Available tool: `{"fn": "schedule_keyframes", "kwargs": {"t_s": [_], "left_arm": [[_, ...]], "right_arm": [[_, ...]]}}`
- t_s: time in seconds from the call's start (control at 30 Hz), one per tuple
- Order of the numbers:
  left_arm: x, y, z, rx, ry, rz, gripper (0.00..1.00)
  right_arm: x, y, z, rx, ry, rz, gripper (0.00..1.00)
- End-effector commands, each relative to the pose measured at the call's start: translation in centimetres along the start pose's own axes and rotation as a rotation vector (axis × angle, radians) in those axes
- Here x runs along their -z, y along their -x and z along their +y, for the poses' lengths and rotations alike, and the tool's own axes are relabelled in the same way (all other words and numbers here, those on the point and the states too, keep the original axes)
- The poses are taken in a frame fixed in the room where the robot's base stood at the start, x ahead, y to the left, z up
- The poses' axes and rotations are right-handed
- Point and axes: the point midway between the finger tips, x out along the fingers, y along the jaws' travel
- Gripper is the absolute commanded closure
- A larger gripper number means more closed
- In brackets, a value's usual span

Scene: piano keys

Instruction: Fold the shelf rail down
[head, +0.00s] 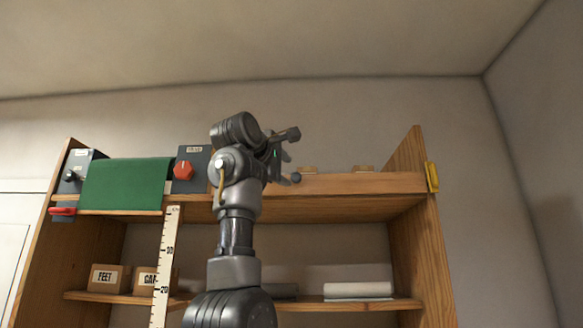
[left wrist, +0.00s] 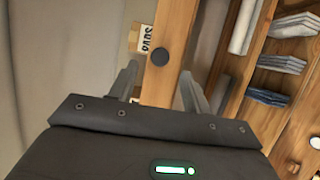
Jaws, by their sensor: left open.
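The shelf rail (head: 365,183) looks like the wooden board along the front edge of the top shelf, standing upright at the right half. In the left wrist view the wooden rail (left wrist: 160,88) runs between my two fingers, with a dark round knob (left wrist: 161,57) on it beyond the fingertips. My left gripper (head: 291,155) is open at the left end of the visible rail, one finger on each side of the board in the left wrist view (left wrist: 158,82). Contact cannot be told. My arm hides the rail's left part. My right gripper is not in view.
A yellow piece (head: 432,177) sits on the right side panel. A green cloth (head: 126,184), a dark box with a red knob (head: 183,171) and a measuring strip (head: 164,265) are left of my arm. Labelled boxes (head: 110,278) and a pale roll (head: 357,290) lie on the lower shelf.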

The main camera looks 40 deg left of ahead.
Motion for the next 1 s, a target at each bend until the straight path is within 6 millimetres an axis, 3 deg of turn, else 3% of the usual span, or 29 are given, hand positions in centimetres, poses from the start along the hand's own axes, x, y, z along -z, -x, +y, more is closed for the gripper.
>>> {"fn": "schedule_keyframes", "kwargs": {"t_s": [0.03, 0.3, 0.67, 1.0], "left_arm": [[0.0, -1.1, 0.5, 0.003, -0.001, 0.0, 0.52], [0.0, -4.2, 0.2, 0.001, 0.0, 0.0, 0.52], [0.0, -4.7, 0.0, 0.0, 0.0, 0.0, 0.52], [0.0, -4.7, 0.0, 0.0, -0.001, 0.0, 0.95]], "right_arm": [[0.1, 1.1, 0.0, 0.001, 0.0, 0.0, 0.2], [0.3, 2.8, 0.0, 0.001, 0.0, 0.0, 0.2], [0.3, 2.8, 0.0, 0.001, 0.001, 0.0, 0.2], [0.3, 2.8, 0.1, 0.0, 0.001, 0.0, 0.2]]}}
